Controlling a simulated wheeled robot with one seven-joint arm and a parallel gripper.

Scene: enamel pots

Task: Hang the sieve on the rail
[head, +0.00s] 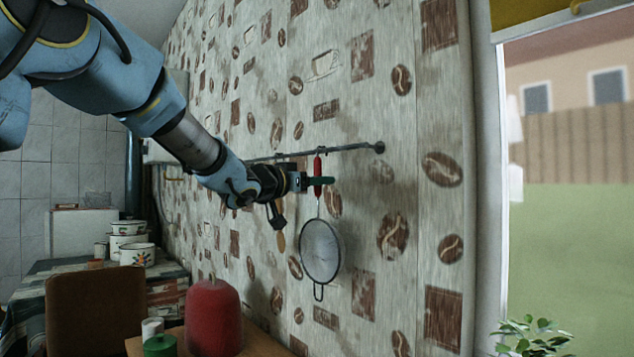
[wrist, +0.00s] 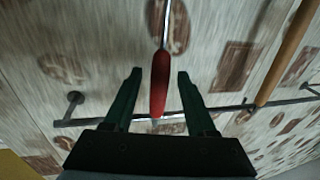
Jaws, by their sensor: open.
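The sieve (head: 320,252) has a round grey mesh bowl and a red handle (head: 317,170). It hangs upright against the wall, bowl down, with its handle top at the dark rail (head: 355,148), apparently hung there; the exact contact is too small to tell. In the wrist view the red handle (wrist: 160,85) lies between the fingers of my gripper (wrist: 158,73), with a gap on both sides. The gripper is open and not closed on it. In the head view my gripper (head: 318,182) is at the handle, just below the rail. The rail also crosses the wrist view (wrist: 225,107).
A wooden-handled tool (wrist: 285,50) hangs from the rail beside the sieve. Below left are a red canister (head: 213,318), a green jar (head: 160,345) and a brown chair (head: 95,312). Enamel pots (head: 137,255) stand on the table behind. A plant (head: 532,338) is at lower right.

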